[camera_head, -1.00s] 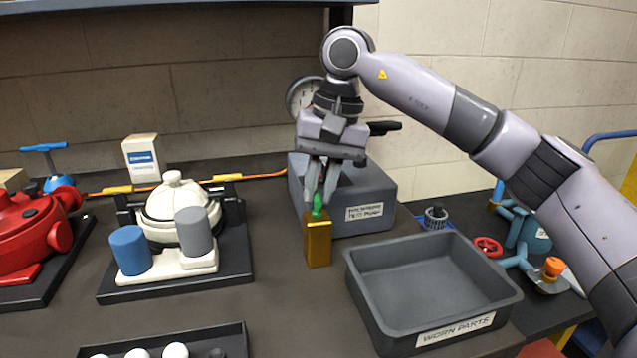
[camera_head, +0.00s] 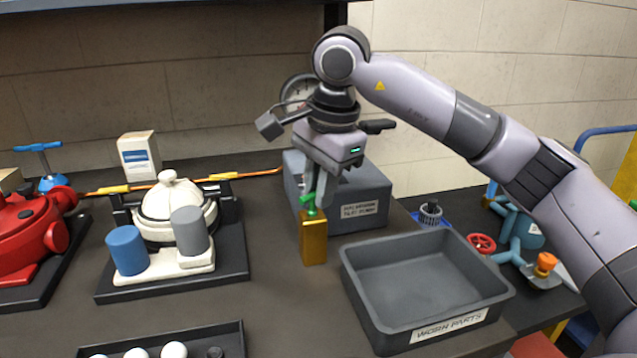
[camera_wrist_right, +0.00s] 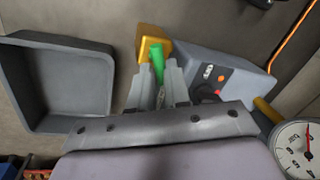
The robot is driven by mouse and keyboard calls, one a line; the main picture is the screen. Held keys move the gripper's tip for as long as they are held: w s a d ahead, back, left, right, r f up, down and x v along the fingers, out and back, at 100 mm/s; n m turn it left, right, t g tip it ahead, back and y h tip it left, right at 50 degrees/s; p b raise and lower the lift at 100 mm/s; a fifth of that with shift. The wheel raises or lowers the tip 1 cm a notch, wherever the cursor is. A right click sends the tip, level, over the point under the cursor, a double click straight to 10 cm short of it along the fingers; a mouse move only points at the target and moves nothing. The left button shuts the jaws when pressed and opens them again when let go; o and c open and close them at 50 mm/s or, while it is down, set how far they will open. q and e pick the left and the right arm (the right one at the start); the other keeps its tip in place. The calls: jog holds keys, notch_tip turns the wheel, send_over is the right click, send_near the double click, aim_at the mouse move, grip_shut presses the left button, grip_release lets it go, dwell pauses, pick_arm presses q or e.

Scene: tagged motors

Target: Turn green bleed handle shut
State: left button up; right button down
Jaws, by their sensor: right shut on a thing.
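The green bleed handle (camera_head: 309,207) sits on top of a brass-coloured upright block (camera_head: 314,240) at the middle of the bench. My right gripper (camera_head: 316,200) comes down on it from above and is shut on the handle. In the right wrist view the green handle (camera_wrist_right: 157,65) lies between the two grey fingers (camera_wrist_right: 160,85), with the brass block (camera_wrist_right: 153,40) just past the fingertips. The fingers hide part of the handle. My left gripper is not in view.
A grey box (camera_head: 367,205) with a label stands right behind the block. A grey tray marked "WORN PARTS" (camera_head: 447,326) is to the right. A pressure gauge (camera_wrist_right: 297,148) is close to the gripper. A white motor (camera_head: 170,205) stands left; bare bench lies between.

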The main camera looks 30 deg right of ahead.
jog(key=m, duration=0.3)
jog(key=m+h, duration=0.1)
jog(key=m, duration=0.1)
jog(key=shift+s+a, duration=0.1)
jog(key=shift+s, duration=0.15)
jog(key=shift+m, duration=0.4)
jog(key=c, duration=1.1)
grip_release()
notch_tip(320, 180, up, 7)
jog(key=s+p, duration=0.1)
jog(key=shift+s+a, duration=0.2)
